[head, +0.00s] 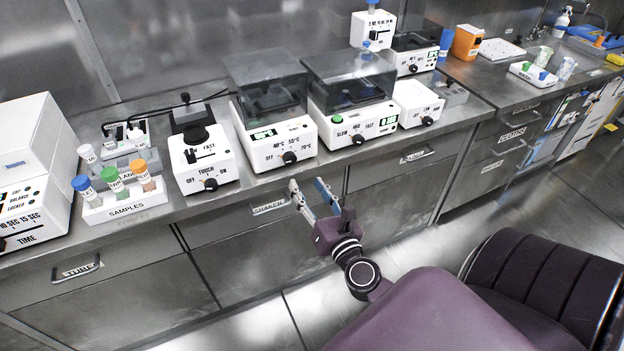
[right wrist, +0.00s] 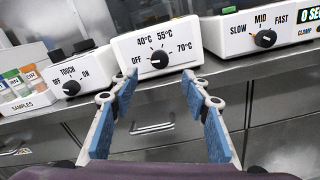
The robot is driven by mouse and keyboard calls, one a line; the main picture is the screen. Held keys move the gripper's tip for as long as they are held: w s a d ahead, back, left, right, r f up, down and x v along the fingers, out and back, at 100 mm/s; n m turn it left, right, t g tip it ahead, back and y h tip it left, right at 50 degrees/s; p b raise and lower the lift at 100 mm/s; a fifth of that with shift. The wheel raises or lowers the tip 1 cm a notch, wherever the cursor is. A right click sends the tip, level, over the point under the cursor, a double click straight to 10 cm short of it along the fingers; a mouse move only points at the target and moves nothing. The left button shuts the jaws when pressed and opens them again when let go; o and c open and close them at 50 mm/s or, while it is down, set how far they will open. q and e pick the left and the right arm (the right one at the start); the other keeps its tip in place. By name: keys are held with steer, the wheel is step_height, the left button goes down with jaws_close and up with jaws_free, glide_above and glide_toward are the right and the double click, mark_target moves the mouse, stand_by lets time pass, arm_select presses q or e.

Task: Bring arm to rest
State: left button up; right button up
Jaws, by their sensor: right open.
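My right gripper (head: 314,196) is open and empty in the head view, in front of the counter's drawer fronts and below the counter edge. In the right wrist view its two blue-padded fingers (right wrist: 160,95) stand apart with nothing between them. Beyond them is the white heater (right wrist: 155,50) with its 40, 55 and 70 °C dial, which shows on the counter in the head view (head: 283,143). The gripper appears apart from it. My purple right arm (head: 430,310) reaches in from the bottom. My left gripper is not in view.
The steel counter (head: 420,155) holds a touch-switch mixer (head: 208,165), a shaker (head: 355,125), a samples rack (head: 125,205) and a white centrifuge (head: 30,215) at left. A drawer handle (head: 270,208) is near the gripper. The floor (head: 530,220) at right is clear.

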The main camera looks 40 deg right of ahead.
steer(key=shift+v, duration=1)
steer(key=s+a+f+m+g+y, duration=0.1)
steer(key=s+f+m+g, duration=0.25)
steer(key=f, duration=0.85)
steer(key=s+a+f+m+g, duration=0.15)
steer(key=s+f+m, duration=0.3)
steer(key=f, duration=0.65)
steer(key=s+a+f+m+g+y, duration=0.1)
steer(key=s+f+m+g, duration=0.3)
steer(key=f, duration=0.8)
steer(key=s+a+f+m+g, duration=0.2)
steer(key=s+f+m, duration=0.3)
steer(key=s, duration=0.4)
steer(key=s+a+f+m+g+y, duration=0.1)
steer(key=s+a+f+m+g, duration=0.2)
steer(key=s+f+m, duration=0.2)
steer(key=s+a+f+m+g+y, duration=0.1)
steer(key=s+f+m, duration=0.4)
steer(key=s, duration=0.9)
step_height(320, 180, down, 4)
steer(key=shift+a+r+g, duration=0.25)
steer(key=shift+a+g, duration=0.45)
steer(key=shift+a, duration=0.2)
